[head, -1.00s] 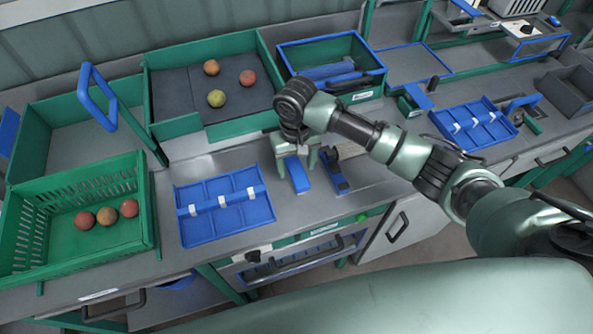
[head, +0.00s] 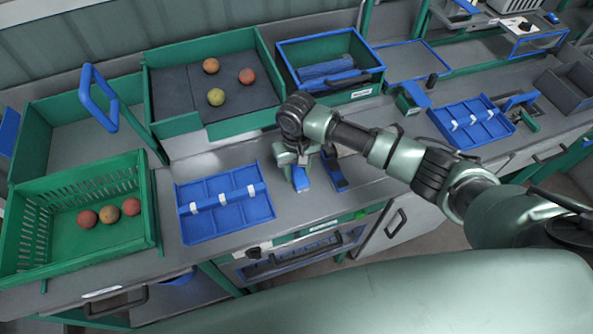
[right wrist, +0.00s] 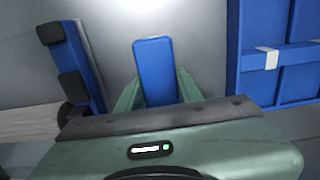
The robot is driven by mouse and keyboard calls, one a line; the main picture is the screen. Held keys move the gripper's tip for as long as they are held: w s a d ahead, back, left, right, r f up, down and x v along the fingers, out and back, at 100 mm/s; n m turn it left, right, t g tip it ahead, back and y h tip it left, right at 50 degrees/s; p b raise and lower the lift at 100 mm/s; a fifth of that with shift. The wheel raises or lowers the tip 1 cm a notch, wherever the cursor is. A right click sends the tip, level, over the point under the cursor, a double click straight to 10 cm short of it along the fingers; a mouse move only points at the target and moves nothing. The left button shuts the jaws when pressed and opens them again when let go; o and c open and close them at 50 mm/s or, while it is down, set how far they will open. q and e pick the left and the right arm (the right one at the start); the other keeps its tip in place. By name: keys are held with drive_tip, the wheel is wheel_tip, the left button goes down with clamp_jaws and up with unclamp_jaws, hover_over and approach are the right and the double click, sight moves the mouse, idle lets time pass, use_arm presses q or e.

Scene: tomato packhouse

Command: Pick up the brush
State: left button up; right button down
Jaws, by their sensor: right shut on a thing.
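The brush shows as a plain blue, block-shaped handle (head: 301,179) at the front of the grey bench, right of the blue divided tray. My right gripper (head: 298,163) is over it and shut on it. In the right wrist view the brush (right wrist: 154,65) sits between the two green fingers, its far end sticking out past them. Any bristles are hidden. I cannot tell whether it still touches the bench. My left gripper is not in view.
A blue and black tool (head: 335,175) lies close to the right of the brush. The blue divided tray (head: 225,232) is to the left. A green crate (head: 75,250) with tomatoes stands farther left. Bare bench lies between the brush and the blue tray.

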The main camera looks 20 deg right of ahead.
sight(296, 169)
wheel_tip(296, 169, up, 20)
drive_tip(key=b, duration=0.2)
idle(0.4)
